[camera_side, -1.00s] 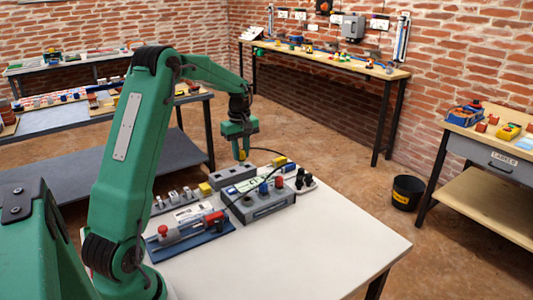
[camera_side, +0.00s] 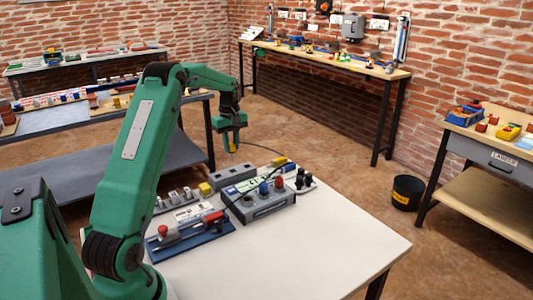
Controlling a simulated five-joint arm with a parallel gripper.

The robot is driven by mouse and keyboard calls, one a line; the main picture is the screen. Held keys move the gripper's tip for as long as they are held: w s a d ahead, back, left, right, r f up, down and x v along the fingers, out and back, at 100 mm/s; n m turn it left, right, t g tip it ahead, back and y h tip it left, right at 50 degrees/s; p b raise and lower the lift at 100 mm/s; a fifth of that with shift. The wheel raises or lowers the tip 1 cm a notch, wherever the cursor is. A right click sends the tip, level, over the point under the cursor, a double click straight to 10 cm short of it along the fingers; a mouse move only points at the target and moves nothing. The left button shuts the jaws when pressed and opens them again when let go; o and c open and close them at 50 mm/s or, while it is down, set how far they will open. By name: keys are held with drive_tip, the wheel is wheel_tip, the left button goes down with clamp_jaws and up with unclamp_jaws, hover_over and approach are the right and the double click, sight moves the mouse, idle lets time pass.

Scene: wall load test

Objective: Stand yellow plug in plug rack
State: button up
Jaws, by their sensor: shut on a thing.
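My gripper (camera_side: 231,146) is in the air above the back of the white table. It is shut on the yellow plug (camera_side: 232,149), which hangs below it, small and partly hidden by the jaws. A grey block with dark openings (camera_side: 233,178), which looks like the plug rack, stands on the table below the plug. There is a visible gap between the plug and the block.
A grey box with blue and red knobs (camera_side: 262,207) stands in front of the block. A yellow piece (camera_side: 205,188) is left of the block. The white table's (camera_side: 335,240) front right is clear.

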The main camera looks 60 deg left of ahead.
sight(232, 157)
drive_tip(key=shift+f, duration=2.5)
drive_tip(key=shift+f, duration=1.1)
idle(1.4)
drive_tip(key=o, duration=1)
drive_tip(key=shift+c, duration=1.4)
drive_tip(key=shift+r, duration=0.15)
drive_tip(key=shift+r, duration=3.4)
